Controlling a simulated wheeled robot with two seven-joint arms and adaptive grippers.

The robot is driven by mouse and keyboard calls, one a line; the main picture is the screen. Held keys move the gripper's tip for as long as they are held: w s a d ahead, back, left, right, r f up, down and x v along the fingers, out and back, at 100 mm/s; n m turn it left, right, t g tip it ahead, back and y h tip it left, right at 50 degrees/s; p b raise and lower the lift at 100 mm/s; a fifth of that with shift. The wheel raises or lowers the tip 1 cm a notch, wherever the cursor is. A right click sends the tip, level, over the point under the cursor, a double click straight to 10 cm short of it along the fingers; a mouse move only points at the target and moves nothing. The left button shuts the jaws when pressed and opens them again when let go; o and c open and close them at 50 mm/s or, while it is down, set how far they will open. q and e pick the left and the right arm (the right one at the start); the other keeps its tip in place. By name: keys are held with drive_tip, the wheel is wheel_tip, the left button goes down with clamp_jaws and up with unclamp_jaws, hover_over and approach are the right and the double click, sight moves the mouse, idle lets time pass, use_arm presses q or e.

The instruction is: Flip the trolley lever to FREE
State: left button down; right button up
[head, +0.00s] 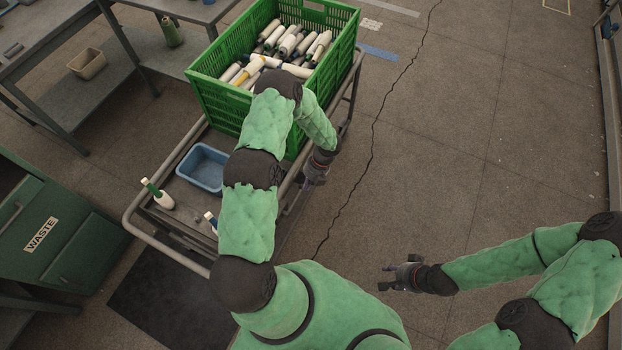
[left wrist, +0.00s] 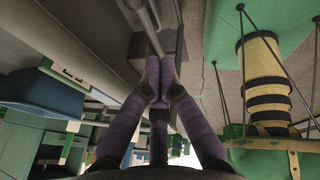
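The trolley (head: 186,243) has a grey tubular frame and stands left of centre in the head view. My left gripper (head: 312,184) is low beside the trolley's right-hand side. In the left wrist view its purple fingers (left wrist: 160,88) converge with their tips together, and nothing is clearly held. A grey rod (left wrist: 148,27) runs just beyond the fingertips; I cannot tell whether it is the lever or touches them. I cannot make out the lever or a FREE mark in the head view. My right gripper (head: 386,278) is open and empty over bare floor.
A green crate (head: 222,106) full of yarn cones stands on the trolley's far end. A blue tray (head: 203,168) and a green-white bottle-like cone (head: 157,193) are on its deck. A green WASTE bin (head: 62,236) stands at left. Floor right of the trolley is clear.

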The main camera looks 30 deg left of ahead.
sight(295, 200)
use_arm(q)
drive_tip(key=shift+w+a+f+b, duration=0.2)
drive_tip(key=shift+a+f+b, duration=0.1)
drive_tip(key=shift+f, duration=0.6)
drive_tip(key=shift+w+a+f+b, duration=0.15)
drive_tip(key=shift+a+f+b, duration=0.15)
drive_tip(key=shift+f, duration=0.55)
drive_tip(key=shift+w+a+f+b, duration=0.2)
drive_tip(key=shift+a+f, duration=0.1)
drive_tip(key=shift+f, duration=0.6)
use_arm(e)
drive_tip(key=shift+f, duration=0.95)
use_arm(q)
drive_tip(key=shift+s, duration=0.1)
use_arm(e)
drive_tip(key=shift+w, duration=0.1)
